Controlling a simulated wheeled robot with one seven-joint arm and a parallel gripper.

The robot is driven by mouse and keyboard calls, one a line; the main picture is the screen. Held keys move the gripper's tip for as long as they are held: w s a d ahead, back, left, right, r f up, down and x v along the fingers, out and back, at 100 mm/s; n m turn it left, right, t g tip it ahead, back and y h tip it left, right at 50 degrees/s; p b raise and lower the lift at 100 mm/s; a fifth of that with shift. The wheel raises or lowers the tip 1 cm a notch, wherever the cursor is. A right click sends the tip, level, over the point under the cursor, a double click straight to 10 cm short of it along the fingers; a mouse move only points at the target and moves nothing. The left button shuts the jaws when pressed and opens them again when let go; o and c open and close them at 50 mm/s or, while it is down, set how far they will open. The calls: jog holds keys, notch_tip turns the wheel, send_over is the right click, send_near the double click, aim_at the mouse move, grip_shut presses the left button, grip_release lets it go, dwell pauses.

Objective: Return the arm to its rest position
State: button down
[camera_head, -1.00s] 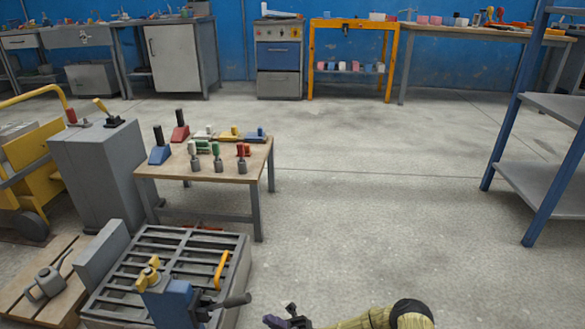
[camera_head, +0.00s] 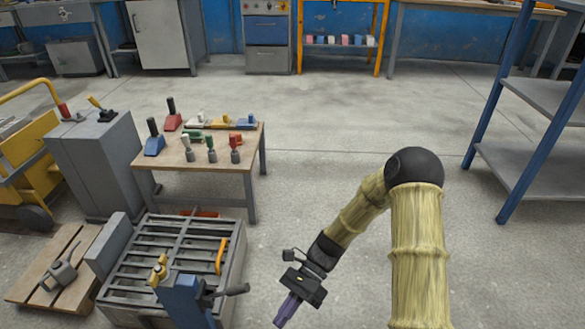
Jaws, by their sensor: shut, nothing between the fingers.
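My arm shows at the lower right of the head view, with straw-coloured sleeves and a black elbow. It bends at the elbow and slopes down to the left. My gripper (camera_head: 285,312) is at its end, dark with purple fingers pointing down. It is shut and empty, over the floor to the right of the grated mould bench. Clear space shows between it and the bench.
The grated bench (camera_head: 232,275) carries a blue clamp post (camera_head: 187,300) with a dark handle sticking out right, near my gripper. A small wooden table (camera_head: 215,165) with several tools stands behind. A blue shelf rack (camera_head: 487,110) is at right. The middle floor is clear.

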jog(key=d+r+n+t+h+p, duration=0.35)
jog(key=d+r+p, duration=0.2)
jog(key=r, duration=0.35)
jog(key=w+d+r+n+t+h+p, duration=0.1)
jog(key=d+r+n+t+h+p, duration=0.1)
jog(key=d+r+n+t+p, duration=0.5)
jog(key=d+r+n+t+h+p, duration=0.1)
jog(key=d+r+n+t+h, duration=0.3)
jog(key=r, duration=0.8)
notch_tip(320, 180, up, 38)
jog(key=m+g+y+p, duration=0.1)
jog(key=m+p, duration=0.1)
jog(key=p, duration=3.6)
jog(key=shift+w+d+f, duration=0.2)
jog(key=shift+d, duration=0.2)
jog(key=shift+g, duration=0.25)
